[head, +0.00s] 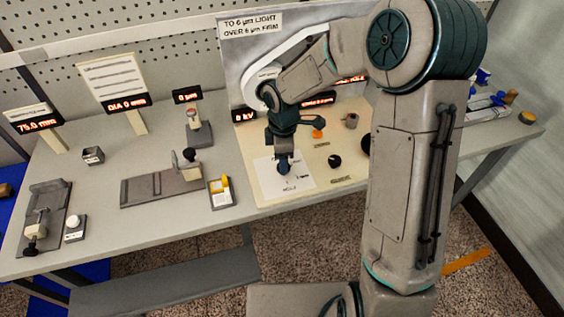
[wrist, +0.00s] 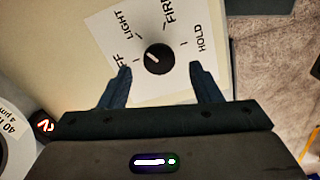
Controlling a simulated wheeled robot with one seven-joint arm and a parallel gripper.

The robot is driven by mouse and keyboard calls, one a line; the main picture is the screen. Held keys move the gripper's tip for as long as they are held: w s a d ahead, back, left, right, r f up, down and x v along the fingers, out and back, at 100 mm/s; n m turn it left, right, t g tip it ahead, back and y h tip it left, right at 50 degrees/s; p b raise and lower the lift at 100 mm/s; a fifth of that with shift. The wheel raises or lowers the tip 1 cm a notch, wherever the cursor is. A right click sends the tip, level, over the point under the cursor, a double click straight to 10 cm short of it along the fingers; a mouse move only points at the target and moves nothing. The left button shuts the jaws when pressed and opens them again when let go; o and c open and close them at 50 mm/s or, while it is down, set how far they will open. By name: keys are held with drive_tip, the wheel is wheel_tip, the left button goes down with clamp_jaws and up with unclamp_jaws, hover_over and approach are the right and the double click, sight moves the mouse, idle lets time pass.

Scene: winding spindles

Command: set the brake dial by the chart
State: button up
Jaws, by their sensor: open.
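The brake dial (wrist: 158,59) is a round black knob on a white plate (wrist: 190,88) marked LIGHT, FIRM and HOLD, plus a label ending in FF, partly covered. Its white pointer line slants to the upper left, roughly toward the LIGHT mark. My gripper (wrist: 160,70) is open, with one finger on each side of the knob, apart from it. In the head view my gripper (head: 284,165) is low over the white plate (head: 268,182) and hides the knob. The chart (head: 250,24) at the back reads "TO 6 µm LIGHT, OVER 6 µm FIRM".
A label (wrist: 12,115) beside the dial shows "40" and "4 µm", partly cut off. A µm display (head: 187,96), a DIA display (head: 126,103) and a kV display (head: 245,116) stand behind. A slide fixture (head: 160,186) and yellow-tabbed box (head: 221,192) sit left of the panel.

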wheel_tip(320, 180, up, 11)
drive_tip(key=shift+s, duration=0.15)
idle(0.5)
